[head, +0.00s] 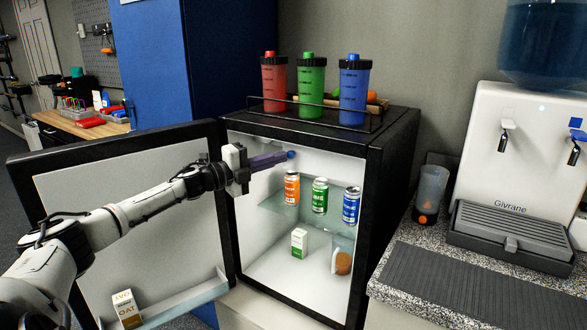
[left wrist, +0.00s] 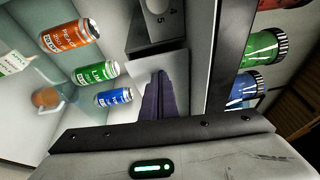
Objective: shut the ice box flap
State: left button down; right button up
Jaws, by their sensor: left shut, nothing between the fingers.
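The small black fridge stands open, with its door (head: 130,200) swung out to the left. My left gripper (head: 278,158) is at the upper left of the fridge opening, its dark purple fingers shut and empty, pointing right into the interior. In the left wrist view the shut fingers (left wrist: 158,92) lie in front of a pale grey panel (left wrist: 174,66), which may be the ice box flap; I cannot tell its angle or whether the fingers touch it. Beside it is a dark grey block with dial numbers (left wrist: 155,22). My right gripper is not in view.
Orange (head: 291,188), green (head: 320,195) and blue (head: 351,205) cans stand on a glass shelf under the gripper. A small carton (head: 299,242) and a jug (head: 342,258) are below. Three bottles (head: 311,88) stand in a rack on top. A water dispenser (head: 520,160) is at right.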

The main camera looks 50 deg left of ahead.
pick_arm(q)
jog(key=shift+w+a, duration=0.2)
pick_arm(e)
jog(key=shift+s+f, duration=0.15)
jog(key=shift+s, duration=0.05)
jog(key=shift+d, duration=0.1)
